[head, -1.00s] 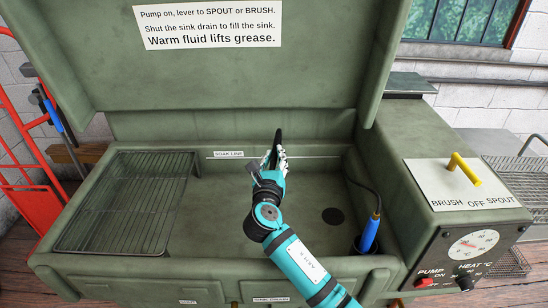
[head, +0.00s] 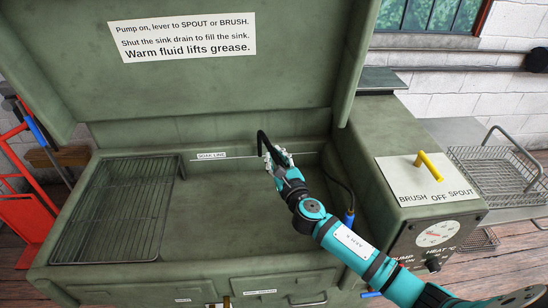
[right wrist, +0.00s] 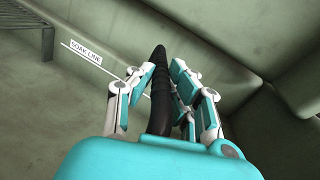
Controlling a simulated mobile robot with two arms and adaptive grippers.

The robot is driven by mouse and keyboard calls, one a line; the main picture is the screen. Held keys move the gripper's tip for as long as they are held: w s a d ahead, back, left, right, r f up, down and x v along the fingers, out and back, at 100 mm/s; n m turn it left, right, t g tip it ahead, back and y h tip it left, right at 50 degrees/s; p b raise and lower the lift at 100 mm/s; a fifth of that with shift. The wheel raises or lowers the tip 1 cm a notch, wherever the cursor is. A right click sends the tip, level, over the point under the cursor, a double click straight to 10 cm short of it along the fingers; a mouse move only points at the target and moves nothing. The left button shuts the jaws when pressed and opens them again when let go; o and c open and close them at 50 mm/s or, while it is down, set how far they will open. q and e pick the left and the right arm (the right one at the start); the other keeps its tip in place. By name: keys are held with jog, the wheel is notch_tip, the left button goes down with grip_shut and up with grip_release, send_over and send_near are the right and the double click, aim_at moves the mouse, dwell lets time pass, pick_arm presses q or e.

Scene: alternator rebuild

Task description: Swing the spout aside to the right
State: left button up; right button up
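The spout (head: 262,143) is a black, bent tube standing up over the sink basin near its back wall. In the right wrist view the spout (right wrist: 160,90) rises between the fingers of my right gripper (right wrist: 160,82). The fingers are drawn in on both sides of it and look closed on it. In the head view my right gripper (head: 277,160) is at the spout's lower right, and hides its lower part. My left gripper is not in view.
A wire rack (head: 122,207) covers the basin's left side. A brush with a blue handle (head: 349,217) stands right of my arm. The lever (head: 430,166) is on the right housing. The raised lid (head: 230,85) stands behind. The basin floor (head: 225,215) has free room.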

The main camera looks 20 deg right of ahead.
jog(key=o, duration=0.4)
jog(key=shift+w, duration=0.1)
jog(key=s, duration=1.2)
jog(key=shift+a, duration=0.15)
